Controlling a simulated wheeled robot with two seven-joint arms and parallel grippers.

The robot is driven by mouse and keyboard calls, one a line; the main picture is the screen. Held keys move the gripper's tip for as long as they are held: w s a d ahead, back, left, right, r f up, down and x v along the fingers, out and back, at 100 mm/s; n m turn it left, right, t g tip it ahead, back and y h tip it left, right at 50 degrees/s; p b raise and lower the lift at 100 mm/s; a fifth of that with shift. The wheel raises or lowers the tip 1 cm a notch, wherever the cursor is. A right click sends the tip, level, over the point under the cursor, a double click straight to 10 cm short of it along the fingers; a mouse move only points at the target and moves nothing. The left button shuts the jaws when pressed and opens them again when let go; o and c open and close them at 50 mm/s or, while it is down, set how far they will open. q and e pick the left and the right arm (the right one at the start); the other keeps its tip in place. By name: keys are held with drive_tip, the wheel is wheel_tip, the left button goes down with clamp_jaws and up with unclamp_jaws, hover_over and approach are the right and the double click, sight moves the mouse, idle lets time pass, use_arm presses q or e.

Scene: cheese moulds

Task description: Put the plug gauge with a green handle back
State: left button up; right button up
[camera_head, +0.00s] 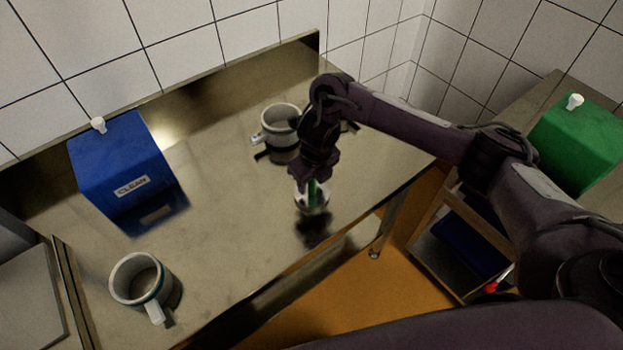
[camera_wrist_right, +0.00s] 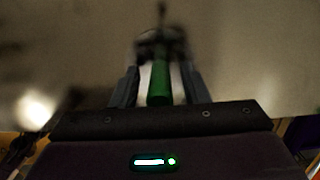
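The plug gauge with a green handle (camera_head: 313,188) is at my right gripper (camera_head: 312,184), over the steel table's front right part. The gauge's far end is dark and blurred. A dark reflection or shadow shows on the table below it, and the gauge seems to be just above the surface. My left gripper is not in view.
A blue box (camera_head: 118,160) labelled CLEAN stands at the left of the table (camera_head: 225,225). One cup-like mould (camera_head: 130,268) is at front left, another (camera_head: 283,112) behind my right gripper. A green box (camera_head: 580,140) stands on the right, beside a wooden shelf (camera_head: 437,262). The table's middle is clear.

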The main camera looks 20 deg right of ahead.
sight(315, 196)
drive_tip(key=shift+r, duration=0.1)
drive_tip(key=shift+r+p, duration=0.25)
drive_tip(key=shift+p, duration=0.05)
drive_tip(key=r, duration=0.3)
drive_tip(key=r+p, duration=0.1)
drive_tip(key=r, duration=0.2)
drive_tip(key=s+r+p, duration=0.1)
drive_tip(key=r, duration=0.3)
drive_tip(key=shift+d+r, duration=0.1)
drive_tip(key=shift+d, duration=0.15)
drive_tip(key=shift+s+r, duration=0.15)
drive_tip(key=shift+r, duration=0.55)
